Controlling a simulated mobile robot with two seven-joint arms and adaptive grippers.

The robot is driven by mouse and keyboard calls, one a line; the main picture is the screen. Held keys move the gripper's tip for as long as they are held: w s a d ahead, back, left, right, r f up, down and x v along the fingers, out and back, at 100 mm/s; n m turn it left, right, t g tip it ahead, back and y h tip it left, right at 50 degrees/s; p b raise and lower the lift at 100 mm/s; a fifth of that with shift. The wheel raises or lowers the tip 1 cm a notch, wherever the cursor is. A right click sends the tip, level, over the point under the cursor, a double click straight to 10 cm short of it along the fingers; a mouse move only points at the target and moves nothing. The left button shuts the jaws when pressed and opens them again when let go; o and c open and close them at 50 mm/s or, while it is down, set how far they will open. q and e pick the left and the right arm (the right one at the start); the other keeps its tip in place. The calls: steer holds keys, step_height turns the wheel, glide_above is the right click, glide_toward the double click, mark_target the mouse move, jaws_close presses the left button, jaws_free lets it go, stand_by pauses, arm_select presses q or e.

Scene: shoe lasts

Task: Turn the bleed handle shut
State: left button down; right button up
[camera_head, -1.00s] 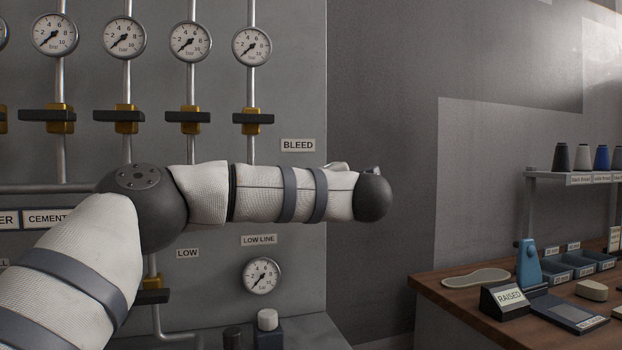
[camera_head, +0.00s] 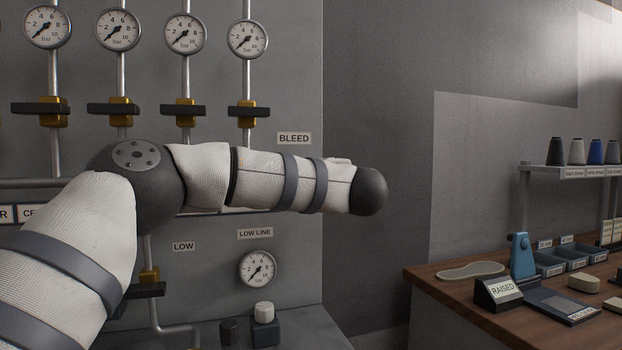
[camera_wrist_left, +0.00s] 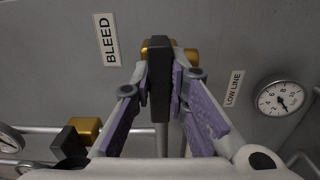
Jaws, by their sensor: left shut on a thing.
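In the left wrist view, the bleed handle (camera_wrist_left: 160,95) is a black bar on a brass valve body (camera_wrist_left: 155,47), beside the "BLEED" label (camera_wrist_left: 107,40). The bar lies across the brass body. My left gripper (camera_wrist_left: 166,68) has its purple-padded fingers on either side of the bar and is shut on it. In the head view, my left forearm covers the area under the "BLEED" label (camera_head: 293,138), so the handle and the left gripper are hidden there. My right gripper is in neither view.
Several valves with black handles (camera_head: 182,110) and gauges (camera_head: 185,34) line the grey panel above my arm. The "LOW LINE" gauge (camera_head: 258,269) sits below it, reading near the low end.

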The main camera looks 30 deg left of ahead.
arm_select(q)
steer(key=c, duration=1.6)
jaws_free()
steer(key=shift+d, duration=0.1)
steer(key=shift+o, duration=0.2)
steer(key=v, duration=1.2)
